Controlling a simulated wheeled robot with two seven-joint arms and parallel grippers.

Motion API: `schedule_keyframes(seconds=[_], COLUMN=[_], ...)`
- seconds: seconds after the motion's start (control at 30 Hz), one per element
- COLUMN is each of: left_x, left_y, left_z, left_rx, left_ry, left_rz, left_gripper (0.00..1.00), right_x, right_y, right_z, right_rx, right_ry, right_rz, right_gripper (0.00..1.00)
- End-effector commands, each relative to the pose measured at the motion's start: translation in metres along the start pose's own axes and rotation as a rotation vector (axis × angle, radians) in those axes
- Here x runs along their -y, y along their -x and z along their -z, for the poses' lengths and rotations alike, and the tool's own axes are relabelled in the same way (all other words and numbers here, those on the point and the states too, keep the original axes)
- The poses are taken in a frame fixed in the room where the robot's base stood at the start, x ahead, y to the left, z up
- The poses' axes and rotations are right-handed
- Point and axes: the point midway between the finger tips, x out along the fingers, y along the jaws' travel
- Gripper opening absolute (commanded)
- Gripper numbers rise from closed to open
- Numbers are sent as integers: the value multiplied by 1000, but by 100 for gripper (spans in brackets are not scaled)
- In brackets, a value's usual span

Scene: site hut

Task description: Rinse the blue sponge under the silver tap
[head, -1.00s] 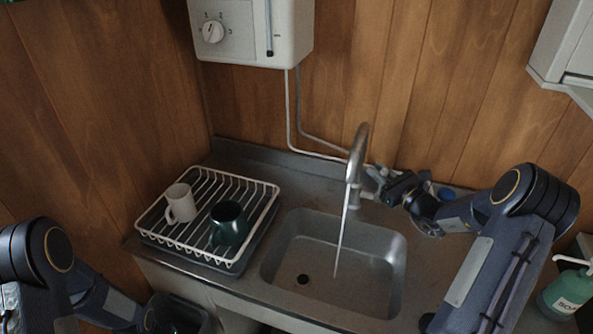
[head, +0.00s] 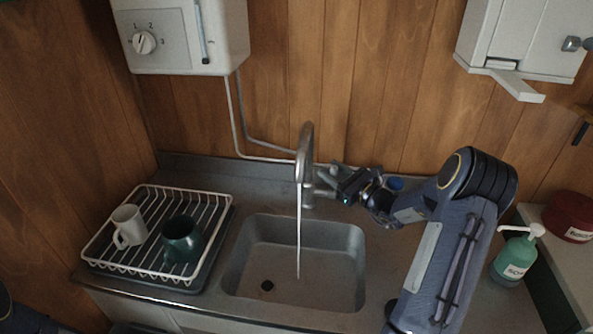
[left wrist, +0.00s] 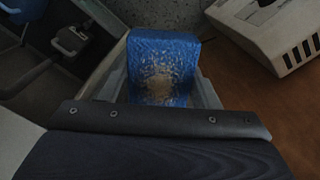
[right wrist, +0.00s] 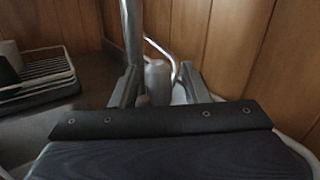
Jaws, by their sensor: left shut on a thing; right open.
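The silver tap (head: 306,155) stands behind the sink (head: 345,292), and a thin stream of water (head: 298,235) runs from its spout into the basin. My right gripper (head: 338,182) is open beside the tap's base, at its right; in the right wrist view the tap body (right wrist: 157,82) shows between its fingers (right wrist: 156,88). The blue sponge (left wrist: 165,55) shows in the left wrist view, with a worn, pale brownish patch on its face. My left gripper (left wrist: 163,92) is shut on it, a finger on either side. The left gripper and the sponge are outside the head view.
A white dish rack (head: 215,210) with a white mug (head: 127,226) and a dark green mug (head: 181,240) stands left of the sink. A green soap bottle (head: 514,258) stands at the right. A white heater (head: 180,40) hangs above.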

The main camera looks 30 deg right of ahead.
Motion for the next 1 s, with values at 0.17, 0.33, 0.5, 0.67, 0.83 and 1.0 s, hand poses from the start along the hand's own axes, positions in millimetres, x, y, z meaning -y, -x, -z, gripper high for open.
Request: schedule_keyframes(seconds=[0.17,0.33,0.5,0.67,0.83,1.0], left_x=[0,0,0,0,0,0], left_y=[-6,-10,-11,-12,-12,-12], left_z=[0,0,0,0,0,0], left_rx=[0,0,0,0,0,0], left_ry=[0,0,0,0,0,0], left_rz=[0,0,0,0,0,0], left_gripper=[34,34,34,34,34,34], right_x=[1,1,1,0,0,0], right_y=[39,74,97,105,105,105], right_z=[2,2,1,0,0,0], right_rx=[-3,-3,-3,-1,-1,-1], right_ry=[1,1,1,0,0,0], right_rz=[5,4,3,0,0,0], right_gripper=[42,42,42,42,42,42])
